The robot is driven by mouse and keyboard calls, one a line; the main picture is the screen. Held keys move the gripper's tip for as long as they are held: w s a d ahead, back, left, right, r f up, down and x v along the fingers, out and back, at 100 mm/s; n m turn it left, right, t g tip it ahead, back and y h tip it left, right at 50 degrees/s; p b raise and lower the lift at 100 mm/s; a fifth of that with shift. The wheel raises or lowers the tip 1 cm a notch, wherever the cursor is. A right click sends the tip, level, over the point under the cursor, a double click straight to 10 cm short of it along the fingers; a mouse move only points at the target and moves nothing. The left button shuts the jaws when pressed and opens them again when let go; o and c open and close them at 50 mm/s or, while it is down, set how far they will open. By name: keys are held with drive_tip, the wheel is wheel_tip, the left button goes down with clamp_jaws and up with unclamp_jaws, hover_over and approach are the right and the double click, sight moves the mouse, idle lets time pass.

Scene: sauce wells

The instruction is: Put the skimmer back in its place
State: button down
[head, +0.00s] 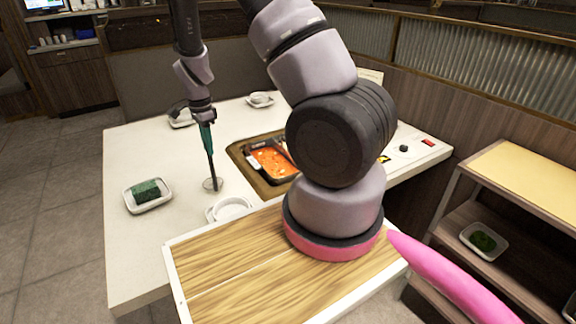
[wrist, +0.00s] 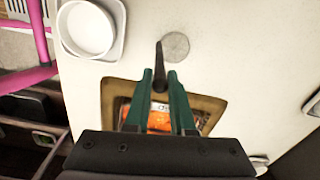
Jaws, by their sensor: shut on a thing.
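The skimmer has a thin dark handle and a round grey head (head: 212,184); the head also shows in the wrist view (wrist: 175,46). My gripper (head: 206,137), with green fingers, is shut on the handle, and its fingertips show in the wrist view (wrist: 160,78). The skimmer hangs nearly upright, head down, over the pale table left of the pot. I cannot tell whether the head touches the table. A pot of orange-red broth (head: 270,163) sits in a brown-rimmed recess (head: 238,151); my arm hides part of it. The skimmer's own place is not clear in these views.
A white dish (head: 136,208) with a green block (head: 147,191) stands left of the skimmer. A white bowl (head: 231,208) stands nearer me, and another (head: 260,99) stands at the back. A shelf unit (head: 520,174) is at right. Bare table (head: 150,255) lies front left.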

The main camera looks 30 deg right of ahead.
drive_tip(key=shift+f, duration=0.6)
idle(0.6)
unclamp_jaws()
idle(0.6)
drive_tip(key=shift+r, duration=5.5)
